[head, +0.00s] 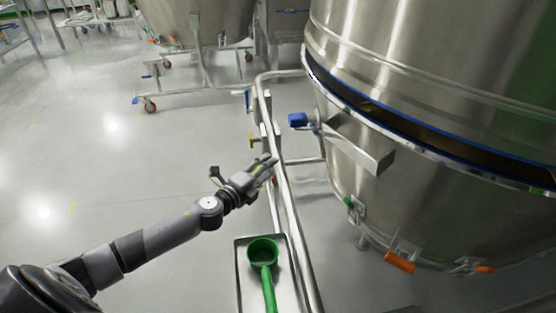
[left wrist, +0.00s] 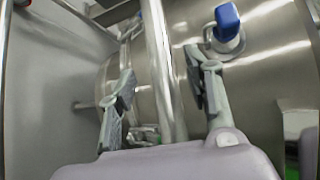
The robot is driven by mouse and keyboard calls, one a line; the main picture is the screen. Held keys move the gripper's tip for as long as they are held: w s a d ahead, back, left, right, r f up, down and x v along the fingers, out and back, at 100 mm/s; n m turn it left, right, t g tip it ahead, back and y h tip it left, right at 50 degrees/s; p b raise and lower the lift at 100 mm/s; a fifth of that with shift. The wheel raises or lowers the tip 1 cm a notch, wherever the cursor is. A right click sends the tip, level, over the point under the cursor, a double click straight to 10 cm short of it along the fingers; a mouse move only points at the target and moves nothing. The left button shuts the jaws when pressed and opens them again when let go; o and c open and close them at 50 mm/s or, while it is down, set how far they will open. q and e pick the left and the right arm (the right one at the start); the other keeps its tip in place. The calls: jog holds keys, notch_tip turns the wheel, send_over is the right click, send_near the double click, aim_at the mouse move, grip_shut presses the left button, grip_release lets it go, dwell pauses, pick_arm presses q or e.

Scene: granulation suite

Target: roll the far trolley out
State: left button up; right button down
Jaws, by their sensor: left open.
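A steel trolley frame on red casters (head: 187,91) stands at the back, under a large steel vessel (head: 195,18). Another, much larger steel vessel (head: 430,60) fills the right side, with a tubular steel rail (head: 284,190) beside it. I cannot tell which of these is the far trolley. My left gripper (head: 268,166) is open at the rail, above the floor. In the left wrist view, a steel tube (left wrist: 160,70) passes between the two spread fingers (left wrist: 163,80) as seen. I cannot tell how deep between them it sits. My right gripper is out of view.
A steel tray (head: 244,282) with a green scoop (head: 262,252) lies beside the rail at the bottom. A blue-handled valve (head: 298,120) and orange clamps (head: 400,262) project from the near vessel. Steel tables (head: 95,22) stand at the far left. The left floor is clear.

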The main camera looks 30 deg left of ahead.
pick_arm(q)
jog(key=w, duration=0.5)
jog(key=shift+w+d+f, duration=0.1)
jog(key=shift+d+f, duration=0.25)
jog(key=shift+w+d+f, duration=0.1)
jog(key=shift+w, duration=0.5)
jog(key=c, duration=0.7)
grip_shut()
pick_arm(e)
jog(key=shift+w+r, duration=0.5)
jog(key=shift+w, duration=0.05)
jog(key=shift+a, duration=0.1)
